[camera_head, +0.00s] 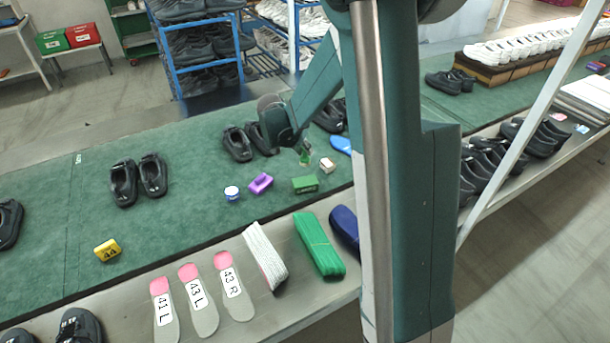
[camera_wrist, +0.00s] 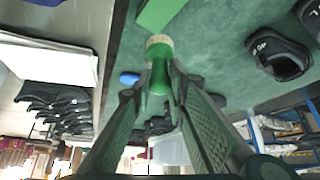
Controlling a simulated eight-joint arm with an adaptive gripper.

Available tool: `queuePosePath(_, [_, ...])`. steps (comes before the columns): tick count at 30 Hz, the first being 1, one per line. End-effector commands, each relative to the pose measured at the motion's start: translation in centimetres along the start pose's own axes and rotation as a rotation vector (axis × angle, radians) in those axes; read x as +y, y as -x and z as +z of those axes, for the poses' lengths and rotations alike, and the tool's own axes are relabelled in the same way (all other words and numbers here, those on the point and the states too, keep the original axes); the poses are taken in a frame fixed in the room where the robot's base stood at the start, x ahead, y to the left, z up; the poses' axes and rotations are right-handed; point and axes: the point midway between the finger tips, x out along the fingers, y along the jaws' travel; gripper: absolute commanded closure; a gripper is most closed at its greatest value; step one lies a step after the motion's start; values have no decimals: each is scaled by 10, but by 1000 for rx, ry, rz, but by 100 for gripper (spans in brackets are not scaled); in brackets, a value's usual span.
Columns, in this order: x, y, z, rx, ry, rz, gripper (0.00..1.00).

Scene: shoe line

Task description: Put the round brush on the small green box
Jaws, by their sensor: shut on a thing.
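My gripper (camera_head: 303,147) is shut on the round brush (camera_wrist: 160,60), which has a green body and a pale, tan bristle end. In the head view the brush (camera_head: 306,158) is small and partly hidden by the fingers. The small green box (camera_head: 305,184) lies on the green mat, just nearer the front edge than the brush. A green block, seemingly this box (camera_wrist: 158,12), shows at the top of the wrist view, apart from the brush. From these views I cannot tell the brush's exact height above the mat.
A small white-and-tan block (camera_head: 327,165) stands right of the brush. A purple block (camera_head: 261,183) and a blue-and-white tin (camera_head: 232,193) lie to the left. Black shoes (camera_head: 238,143) stand behind. Insoles and lace bundles line the front shelf.

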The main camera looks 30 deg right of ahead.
Motion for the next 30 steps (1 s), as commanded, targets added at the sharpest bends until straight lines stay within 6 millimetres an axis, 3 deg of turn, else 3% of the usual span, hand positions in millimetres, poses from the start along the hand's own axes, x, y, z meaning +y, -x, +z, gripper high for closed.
queuePosePath(12, [0,-43,27,0,0,0,96])
queuePosePath(30, [0,-54,34,0,0,0,96])
